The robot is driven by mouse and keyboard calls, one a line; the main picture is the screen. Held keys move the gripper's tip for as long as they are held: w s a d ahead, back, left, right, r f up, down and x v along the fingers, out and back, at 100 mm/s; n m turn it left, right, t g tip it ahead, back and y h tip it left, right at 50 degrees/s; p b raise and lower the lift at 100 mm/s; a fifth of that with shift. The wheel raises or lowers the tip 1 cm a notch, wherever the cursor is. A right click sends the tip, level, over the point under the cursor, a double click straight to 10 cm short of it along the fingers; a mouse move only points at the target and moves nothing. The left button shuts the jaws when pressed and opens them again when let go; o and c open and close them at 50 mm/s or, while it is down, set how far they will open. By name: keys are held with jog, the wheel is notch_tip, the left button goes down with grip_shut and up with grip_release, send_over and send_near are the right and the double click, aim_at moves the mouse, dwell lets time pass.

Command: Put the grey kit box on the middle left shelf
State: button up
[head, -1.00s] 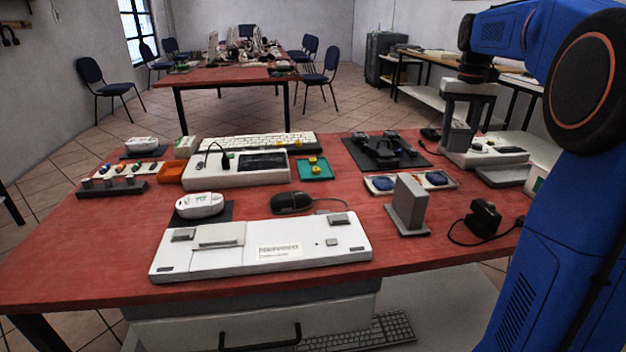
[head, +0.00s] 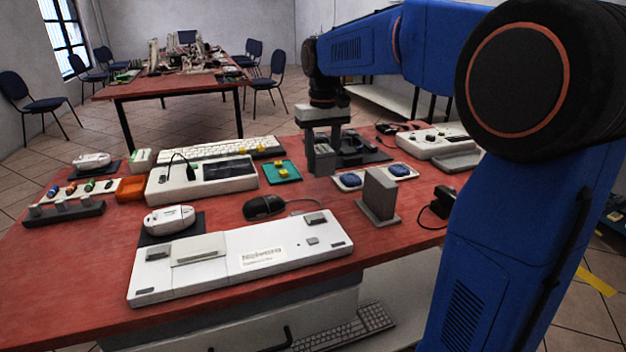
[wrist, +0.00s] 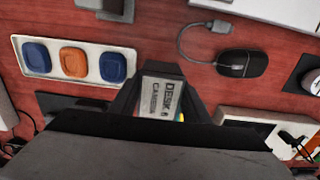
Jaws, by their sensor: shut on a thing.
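My gripper (head: 322,140) hangs over the red table in the head view, pointing down, its two fingers shut on the grey kit box (head: 320,162). The box also shows in the wrist view (wrist: 162,95) between my fingers, with a pale label reading about "DESK A CABLES". Something coloured shows at its edge, too small to make out. The box's underside is hidden, and I cannot tell how far it is above the table. No shelf with a middle left place can be made out in these views.
The red table (head: 80,270) is crowded. Close to the box are a teal tray (head: 268,178), a white tray (head: 350,187) with round-cornered pieces and a grey upright stand (head: 380,193). A black mouse (head: 263,207) and white console (head: 215,270) lie nearer. Free floor (head: 80,130) lies behind.

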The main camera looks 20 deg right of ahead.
jog(key=shift+f, duration=2.95)
jog(key=shift+f, duration=0.1)
jog(key=o, duration=0.8)
